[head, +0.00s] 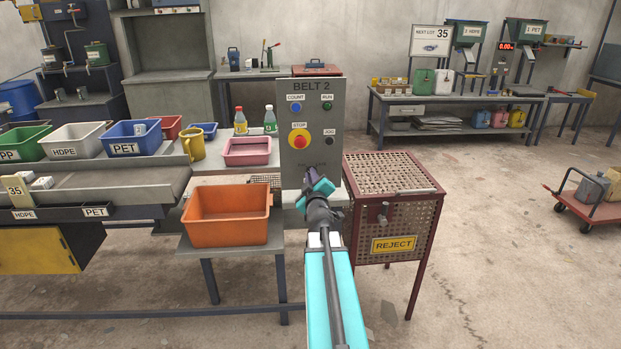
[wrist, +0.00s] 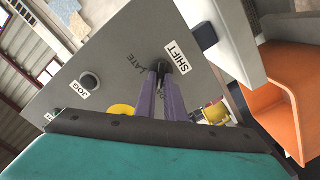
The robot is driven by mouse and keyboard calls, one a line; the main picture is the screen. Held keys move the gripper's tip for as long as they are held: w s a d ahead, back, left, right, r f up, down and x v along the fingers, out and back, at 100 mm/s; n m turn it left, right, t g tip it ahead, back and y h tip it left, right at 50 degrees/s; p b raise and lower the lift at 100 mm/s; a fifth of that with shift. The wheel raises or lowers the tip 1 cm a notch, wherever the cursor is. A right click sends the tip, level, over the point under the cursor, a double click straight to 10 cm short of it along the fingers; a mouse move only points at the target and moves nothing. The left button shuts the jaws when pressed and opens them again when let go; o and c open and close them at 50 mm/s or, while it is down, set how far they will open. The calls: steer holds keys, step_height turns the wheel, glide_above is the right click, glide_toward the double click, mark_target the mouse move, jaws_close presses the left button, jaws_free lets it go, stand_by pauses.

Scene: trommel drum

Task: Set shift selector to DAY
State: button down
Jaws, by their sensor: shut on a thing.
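The grey control panel (head: 311,124) headed BELT 2 stands upright ahead of me. It also fills the left and middle of the wrist view (wrist: 120,55). The shift selector is a small dark knob (wrist: 159,66) beside the SHIFT label (wrist: 177,55); my fingers cover most of it. The word LATE (wrist: 133,60) reads on one side; lettering on the other side is partly hidden by a finger. My gripper (head: 311,172) reaches the panel's lower part, and its two purple fingers (wrist: 162,72) are shut on the knob. The pointer's direction cannot be made out.
Above are the COUNT button (head: 296,107), RUN button (head: 327,105), yellow-and-red STOP button (head: 299,140) and JOG button (head: 329,141). An orange bin (head: 228,233) stands left of my arm. A red mesh REJECT cage (head: 400,222) stands close on the right.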

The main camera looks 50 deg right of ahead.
steer(key=shift+w+r, duration=0.1)
steer(key=shift+r, duration=0.15)
steer(key=c, duration=1.8)
jaws_free()
steer(key=shift+f, duration=0.1)
steer(key=shift+c, duration=0.2)
steer(key=shift+f, duration=0.1)
steer(key=shift+s+a, duration=0.1)
steer(key=shift+s, duration=0.1)
steer(key=p+v, duration=0.2)
steer(key=v, duration=0.1)
steer(key=shift+a, duration=0.1)
steer(key=shift+s+a+p, duration=0.15)
steer(key=shift+a+p, duration=0.1)
steer(key=shift+p, duration=0.6)
